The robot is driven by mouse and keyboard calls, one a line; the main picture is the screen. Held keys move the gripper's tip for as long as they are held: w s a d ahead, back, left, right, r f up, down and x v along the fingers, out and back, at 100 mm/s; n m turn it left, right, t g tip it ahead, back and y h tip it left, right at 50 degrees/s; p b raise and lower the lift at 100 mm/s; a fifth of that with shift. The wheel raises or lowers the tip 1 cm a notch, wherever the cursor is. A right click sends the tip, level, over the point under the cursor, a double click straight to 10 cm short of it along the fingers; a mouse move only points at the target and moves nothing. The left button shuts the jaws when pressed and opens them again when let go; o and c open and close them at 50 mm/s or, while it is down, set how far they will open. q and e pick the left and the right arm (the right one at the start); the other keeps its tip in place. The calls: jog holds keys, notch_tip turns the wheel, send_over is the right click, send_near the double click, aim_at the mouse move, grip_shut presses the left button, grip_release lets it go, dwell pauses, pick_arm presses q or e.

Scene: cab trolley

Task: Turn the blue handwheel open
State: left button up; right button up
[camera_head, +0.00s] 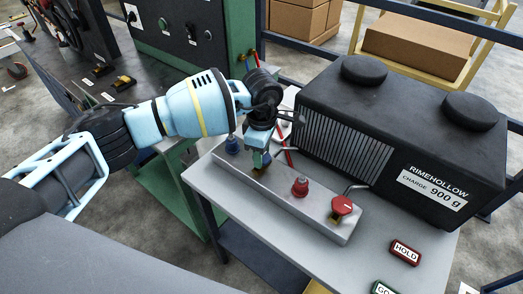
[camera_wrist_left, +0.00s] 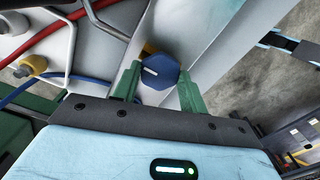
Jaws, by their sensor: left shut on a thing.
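The blue handwheel (camera_wrist_left: 160,72) sits between the two green fingers of my left gripper (camera_wrist_left: 160,88) in the left wrist view. It is a faceted blue knob with a short white mark on its face and a brass part beside it. In the head view my left gripper (camera_head: 261,158) reaches down onto the grey manifold block (camera_head: 318,222), and it largely hides the blue handwheel there. The gripper is shut on the handwheel. My right gripper is not in view.
A red handwheel (camera_head: 342,205) and a red fitting (camera_head: 300,187) stand on the same block, with a blue fitting (camera_head: 233,145) at its far end. A black machine (camera_head: 405,130) stands behind. HOLD (camera_head: 404,252) and GO (camera_head: 383,288) plates lie on the grey tabletop.

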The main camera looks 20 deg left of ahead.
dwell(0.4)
pick_arm(q)
jog(key=o, duration=1)
jog(key=shift+c, duration=0.2)
jog(key=shift+r, duration=3.9)
